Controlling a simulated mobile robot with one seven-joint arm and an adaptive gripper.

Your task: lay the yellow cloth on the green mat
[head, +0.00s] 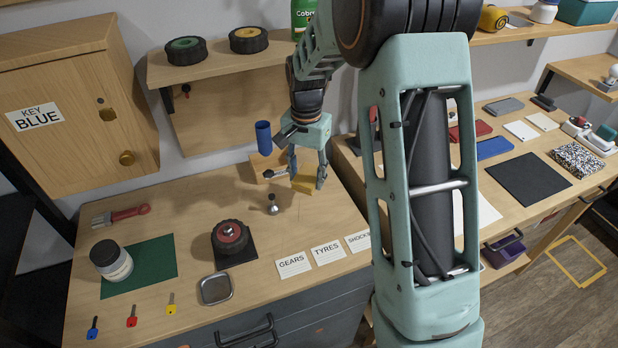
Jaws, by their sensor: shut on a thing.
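The yellow cloth (306,181) is a small yellow piece between the fingers of my gripper (307,180), at the back of the left workbench. My gripper points down and is shut on it. I cannot tell whether the cloth touches the bench. The green mat (155,258) lies flat at the left of the bench, well to the left of my gripper. A jar with a dark lid (112,261) stands on the mat's left part and covers some of it. The rest of the mat is bare.
A small ball-topped metal part (272,205) and a wheel (231,238) on a dark mat stand between gripper and green mat. A blue cylinder (263,138) stands behind. Three keys (131,317), a brush (122,215) and a metal tin (215,289) lie around.

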